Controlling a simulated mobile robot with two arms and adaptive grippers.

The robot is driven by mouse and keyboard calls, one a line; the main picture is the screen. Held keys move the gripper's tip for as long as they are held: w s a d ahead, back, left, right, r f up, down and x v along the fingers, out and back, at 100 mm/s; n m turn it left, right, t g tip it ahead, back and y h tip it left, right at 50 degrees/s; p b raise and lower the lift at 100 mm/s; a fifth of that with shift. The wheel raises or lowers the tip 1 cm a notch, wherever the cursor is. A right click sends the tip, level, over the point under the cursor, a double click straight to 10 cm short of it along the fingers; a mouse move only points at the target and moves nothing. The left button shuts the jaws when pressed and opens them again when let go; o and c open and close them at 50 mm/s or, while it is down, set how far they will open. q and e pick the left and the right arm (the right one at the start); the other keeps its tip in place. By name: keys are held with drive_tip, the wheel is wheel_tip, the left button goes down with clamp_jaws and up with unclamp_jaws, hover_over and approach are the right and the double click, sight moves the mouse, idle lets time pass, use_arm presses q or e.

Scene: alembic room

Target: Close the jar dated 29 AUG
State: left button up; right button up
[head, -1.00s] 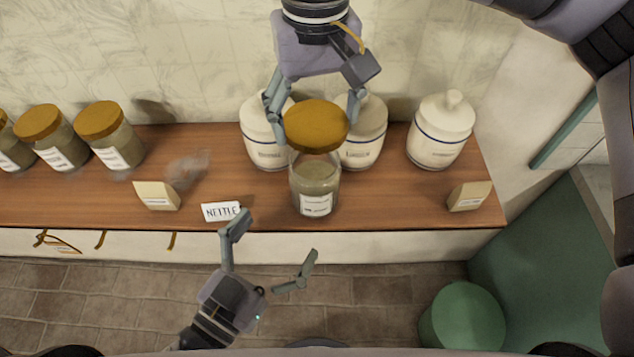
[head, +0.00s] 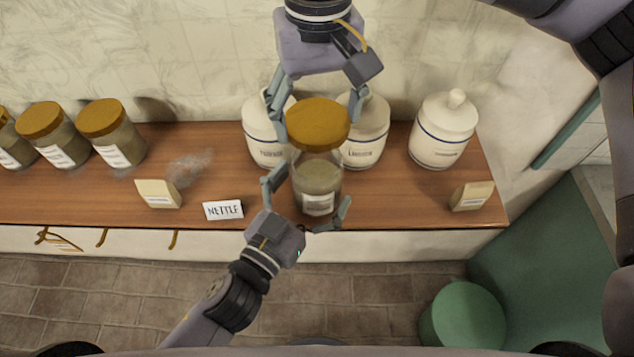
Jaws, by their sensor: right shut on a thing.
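A glass jar (head: 318,180) with greenish contents and a white label stands near the counter's front edge; the date is too small to read. My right gripper (head: 317,112) comes down from the top and is shut on a round golden-brown lid (head: 318,122), one finger on each side. The lid is level over the jar's mouth; I cannot tell whether it touches the rim. My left gripper (head: 308,198) is open low in front of the jar, with one finger at its left side and one at its right. I cannot tell whether the fingers touch the glass.
White lidded canisters (head: 443,130) stand along the wall behind the jar. Several lidded jars (head: 112,135) stand at the left of the wooden counter (head: 225,150). A NETTLE card (head: 223,210) and small tan blocks (head: 158,193) lie near the front edge.

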use_arm(q)
drive_tip(key=shift+w+d, duration=0.4)
drive_tip(key=shift+w, duration=0.15)
drive_tip(key=shift+c, duration=0.5)
drive_tip(key=c, duration=1.7)
use_arm(e)
hover_over(318, 161)
drive_tip(key=shift+f, duration=2.5)
drive_tip(key=shift+f, duration=0.85)
drive_tip(key=shift+f, duration=0.55)
